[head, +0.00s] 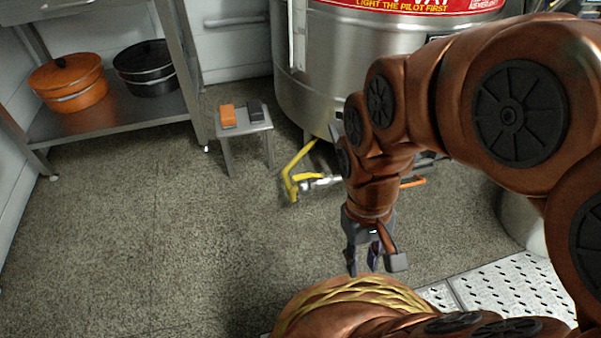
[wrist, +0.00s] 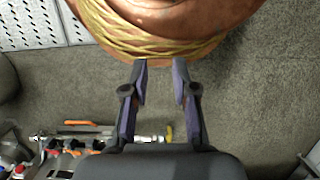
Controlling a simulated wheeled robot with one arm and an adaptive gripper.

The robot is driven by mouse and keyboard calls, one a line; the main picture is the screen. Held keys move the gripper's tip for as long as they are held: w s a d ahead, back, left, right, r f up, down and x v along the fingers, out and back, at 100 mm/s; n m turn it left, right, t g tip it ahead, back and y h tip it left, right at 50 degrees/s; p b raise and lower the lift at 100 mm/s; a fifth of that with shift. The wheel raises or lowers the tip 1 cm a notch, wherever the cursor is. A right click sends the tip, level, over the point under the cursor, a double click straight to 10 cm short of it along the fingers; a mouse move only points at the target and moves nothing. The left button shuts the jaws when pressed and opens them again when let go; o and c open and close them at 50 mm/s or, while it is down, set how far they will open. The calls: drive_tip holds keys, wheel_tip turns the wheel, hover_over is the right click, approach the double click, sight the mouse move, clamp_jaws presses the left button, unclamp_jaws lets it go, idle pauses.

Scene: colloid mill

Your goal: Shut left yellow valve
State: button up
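In the head view a yellow valve handle or bent yellow piece (head: 290,175) sits low under the left front of the steel vat. It joins a silver pipe fitting (head: 318,183). My arm hides part of the pipework to the right. In the wrist view a small yellow part (wrist: 169,133) stands at the end of the metal pipe (wrist: 148,138). My gripper (head: 363,262) points down, in front of and to the right of the yellow piece, apart from it. In the wrist view my gripper (wrist: 160,68) is open, with nothing between its fingers.
The steel vat (head: 305,85) stands behind the pipework. A small grey stool (head: 243,130) holds an orange and a dark block. A shelf (head: 110,120) with two pots is at left. An orange handle (head: 412,182) shows beyond my arm. The floor at left is clear.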

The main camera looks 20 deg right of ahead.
drive_tip(key=shift+g, duration=0.3)
drive_tip(key=r+p, duration=0.4)
drive_tip(key=s+r+p, duration=0.1)
drive_tip(key=r+p, duration=0.3)
drive_tip(key=s+r+p, duration=0.1)
drive_tip(key=r+p, duration=0.3)
drive_tip(key=r, duration=0.1)
drive_tip(key=shift+s, duration=0.1)
clamp_jaws()
drive_tip(key=shift+s, duration=0.25)
drive_tip(key=shift+s, duration=0.1)
